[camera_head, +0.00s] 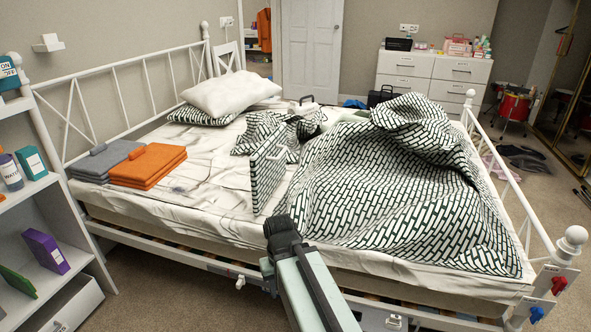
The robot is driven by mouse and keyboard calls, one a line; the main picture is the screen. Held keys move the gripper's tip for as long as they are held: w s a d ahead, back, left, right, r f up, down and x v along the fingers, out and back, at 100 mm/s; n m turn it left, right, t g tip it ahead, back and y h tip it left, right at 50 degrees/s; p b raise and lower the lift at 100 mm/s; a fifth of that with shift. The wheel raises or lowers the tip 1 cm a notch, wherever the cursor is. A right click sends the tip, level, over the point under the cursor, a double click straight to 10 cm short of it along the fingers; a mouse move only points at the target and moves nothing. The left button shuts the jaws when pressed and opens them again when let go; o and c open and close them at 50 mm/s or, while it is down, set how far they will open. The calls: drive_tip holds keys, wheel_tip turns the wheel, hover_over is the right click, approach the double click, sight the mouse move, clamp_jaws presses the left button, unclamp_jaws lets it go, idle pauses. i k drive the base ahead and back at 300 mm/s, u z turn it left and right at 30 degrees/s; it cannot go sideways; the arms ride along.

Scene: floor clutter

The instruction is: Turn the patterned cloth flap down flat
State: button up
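A patterned flap (266,178) in black and white stands upright near the middle of the bed, its pale edge facing me. A small white handle-like piece shows near its top right. A rumpled blanket (395,190) with the same pattern is heaped just right of it. I cannot tell whether the two are joined. My gripper (283,228) is at the bed's near edge, below and slightly right of the flap's lower end, and appears apart from it. Its dark end is seen from behind, so its fingers and anything between them are hidden.
Orange folded cloths (148,166) and grey folded cloths (108,160) lie on the left of the bed (215,205). Pillows (230,93) are at the back. White rails (515,185) bound the right side. A shelf (45,210) stands at the left.

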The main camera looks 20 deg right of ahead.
sight(268, 164)
drive_tip(key=u, duration=1.8)
drive_tip(key=k, duration=0.75)
drive_tip(key=z, duration=0.6)
drive_tip(key=i, duration=1)
